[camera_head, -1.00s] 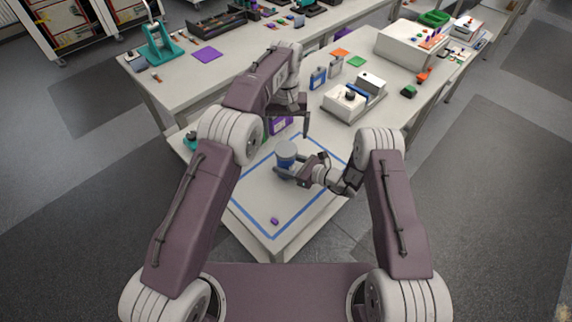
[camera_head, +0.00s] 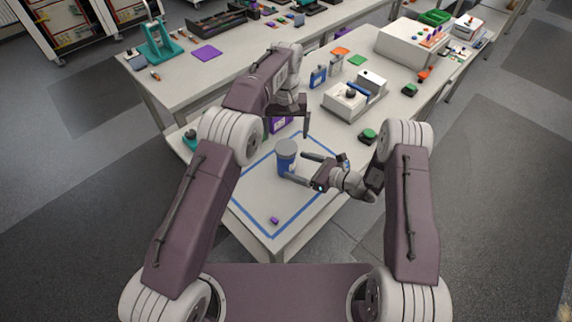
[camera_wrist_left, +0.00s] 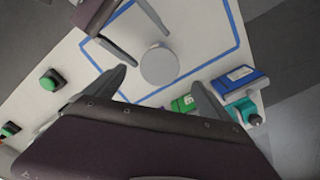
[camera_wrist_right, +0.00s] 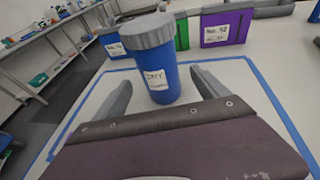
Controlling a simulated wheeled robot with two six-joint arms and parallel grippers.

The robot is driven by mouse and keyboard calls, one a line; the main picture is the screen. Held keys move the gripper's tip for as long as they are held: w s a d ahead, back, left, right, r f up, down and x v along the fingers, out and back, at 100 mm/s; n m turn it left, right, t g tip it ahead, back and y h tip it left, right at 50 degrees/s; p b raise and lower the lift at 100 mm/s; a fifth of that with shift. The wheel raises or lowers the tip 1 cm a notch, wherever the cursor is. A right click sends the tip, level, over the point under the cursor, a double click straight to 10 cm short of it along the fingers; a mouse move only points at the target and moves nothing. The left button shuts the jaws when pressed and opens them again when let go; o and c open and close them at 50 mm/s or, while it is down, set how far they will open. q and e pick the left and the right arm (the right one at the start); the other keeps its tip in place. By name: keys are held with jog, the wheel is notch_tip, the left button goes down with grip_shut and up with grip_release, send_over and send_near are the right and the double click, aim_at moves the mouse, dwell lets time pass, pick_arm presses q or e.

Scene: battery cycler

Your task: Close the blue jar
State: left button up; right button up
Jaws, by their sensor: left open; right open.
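The blue jar (camera_head: 287,164) stands upright inside the blue taped outline on the table. A grey lid (camera_head: 287,147) sits on its top; I cannot tell whether it is fully tightened. The right wrist view shows the jar (camera_wrist_right: 158,80) with a white label and the lid (camera_wrist_right: 147,31) covering its mouth. My right gripper (camera_head: 295,166) is open, low beside the jar on its right, with its fingers pointing toward it. My left gripper (camera_head: 288,128) is open above and behind the jar. The left wrist view shows the round lid (camera_wrist_left: 160,66) from above, just beyond the open fingers.
A small purple piece (camera_head: 274,221) lies at the front of the outline. A purple container (camera_head: 281,124) stands behind the jar, partly hidden by my left gripper. A white device (camera_head: 346,102) and a green button (camera_head: 368,135) stand at the right. The outline's front is mostly clear.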

aim_at(294, 164)
pick_arm(q)
jog(key=shift+f, duration=0.35)
pick_arm(e)
jog(key=shift+v, duration=1.6)
